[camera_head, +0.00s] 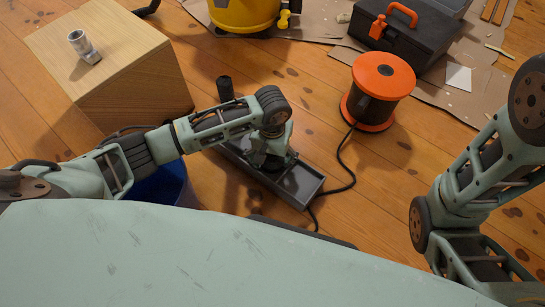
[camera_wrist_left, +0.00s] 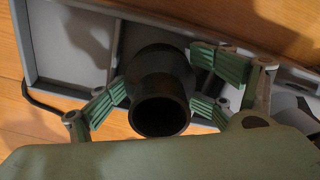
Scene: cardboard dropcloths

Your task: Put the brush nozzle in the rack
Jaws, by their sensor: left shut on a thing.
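The rack (camera_head: 306,187) is a long, low grey tray on the wooden floor; its walls and floor also show in the left wrist view (camera_wrist_left: 70,62). My left gripper (camera_wrist_left: 158,92) points down over the rack. Its green ribbed fingers are shut on the dark brush nozzle (camera_wrist_left: 160,105), gripping its round neck with the open end towards the camera. The nozzle's lower end is hidden, so I cannot tell if it touches the rack floor. In the head view the wrist mostly covers it. My right gripper is out of view.
A dark upright tube (camera_head: 225,88) stands near the rack's far end. A wooden block (camera_head: 125,75) with a metal fitting (camera_head: 83,46) is at left. An orange cable reel (camera_head: 381,90) stands right, its black cable beside the rack. A dark toolbox (camera_head: 405,38) is behind.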

